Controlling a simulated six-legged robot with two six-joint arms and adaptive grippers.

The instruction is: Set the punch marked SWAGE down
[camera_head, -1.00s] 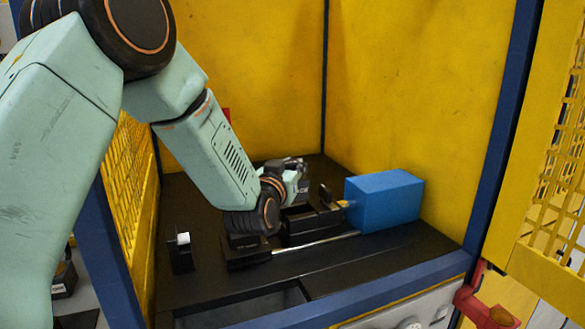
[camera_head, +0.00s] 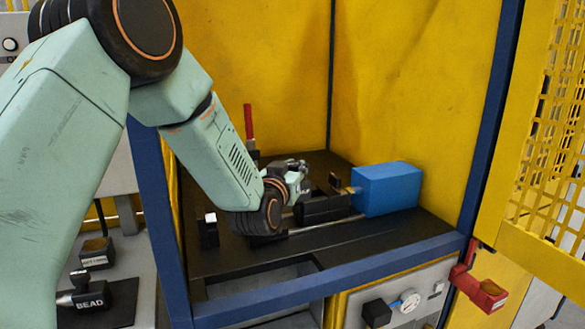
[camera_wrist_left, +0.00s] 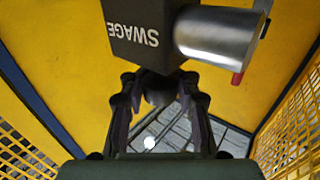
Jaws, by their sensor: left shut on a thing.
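My left gripper (camera_head: 292,180) is inside the yellow-walled machine, over the dark bed, partly hidden by its own wrist. In the left wrist view its fingers (camera_wrist_left: 158,88) are shut on the punch marked SWAGE (camera_wrist_left: 135,40). The punch is a dark block with white letters, upside down in that view, and a shiny metal cylinder sticks out to the right. In the head view the punch is mostly hidden, and I cannot tell whether it touches the bed. My right gripper is not in view.
A blue block (camera_head: 388,190) sits right of the gripper, with a metal rod (camera_head: 325,225) in front. A small dark stand (camera_head: 208,232) is left of the wrist. A block marked BEAD (camera_head: 90,303) is on the grey bench at lower left. Blue frame posts edge the opening.

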